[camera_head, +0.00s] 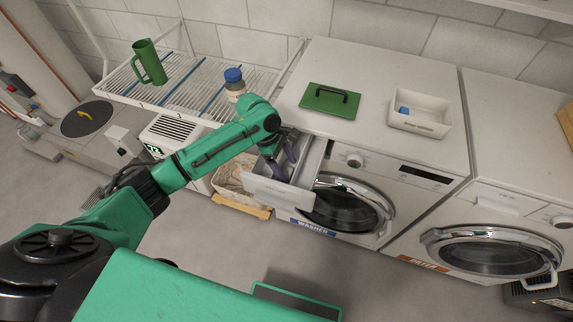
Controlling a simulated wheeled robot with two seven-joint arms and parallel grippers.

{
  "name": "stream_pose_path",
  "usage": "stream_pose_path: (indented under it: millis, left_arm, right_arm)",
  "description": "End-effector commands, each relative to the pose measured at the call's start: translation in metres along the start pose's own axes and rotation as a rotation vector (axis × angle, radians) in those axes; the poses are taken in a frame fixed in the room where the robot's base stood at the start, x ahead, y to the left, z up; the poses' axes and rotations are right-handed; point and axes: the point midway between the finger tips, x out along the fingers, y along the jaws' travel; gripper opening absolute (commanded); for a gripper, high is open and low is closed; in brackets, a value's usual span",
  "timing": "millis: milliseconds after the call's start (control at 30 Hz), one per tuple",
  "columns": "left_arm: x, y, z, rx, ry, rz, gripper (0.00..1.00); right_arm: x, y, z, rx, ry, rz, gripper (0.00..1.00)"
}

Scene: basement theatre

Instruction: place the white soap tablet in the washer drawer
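The washer (384,165) is labelled "WASHER" and stands centre right. Its drawer (277,193) is pulled out at the washer's upper left corner. My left gripper (284,168) points down into the open drawer, and its fingertips are partly hidden by the drawer walls. I cannot make out whether it is open or shut, or whether anything is between its fingers. I cannot pick out a white soap tablet. A white tray (422,127) on the washer top holds a small blue item (404,111). My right gripper is not in view.
A green lid with a black handle (328,99) lies on the washer top. A wire rack at left bears a green mug (150,63) and a blue-capped jar (235,86). A basket (232,180) stands below the rack. A second machine (505,215) stands at right.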

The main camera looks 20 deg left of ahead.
Motion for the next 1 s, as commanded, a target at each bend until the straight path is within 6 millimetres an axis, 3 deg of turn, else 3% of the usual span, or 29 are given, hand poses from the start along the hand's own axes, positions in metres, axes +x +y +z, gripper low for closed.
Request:
stream_pose_path:
  millis: [200, 333, 700, 833, 1000]
  left_arm:
    - [-0.001, 0.000, 0.000, 0.000, 0.000, 0.001, 0.81]
    - [-0.010, 0.002, 0.004, 0.004, 0.000, 0.006, 0.81]
    - [-0.111, 0.001, 0.005, 0.000, -0.001, 0.004, 0.81]
    - [-0.129, 0.001, 0.005, 0.000, -0.001, 0.002, 0.81]
    - [-0.132, 0.000, 0.005, -0.001, -0.001, 0.000, 0.81]
  right_arm:
    - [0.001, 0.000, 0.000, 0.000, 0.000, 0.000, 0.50]
    - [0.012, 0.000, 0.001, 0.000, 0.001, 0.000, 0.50]
    - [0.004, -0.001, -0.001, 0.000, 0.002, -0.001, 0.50]
    - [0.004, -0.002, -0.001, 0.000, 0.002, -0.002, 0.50]
    - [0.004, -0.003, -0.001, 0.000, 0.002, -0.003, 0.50]
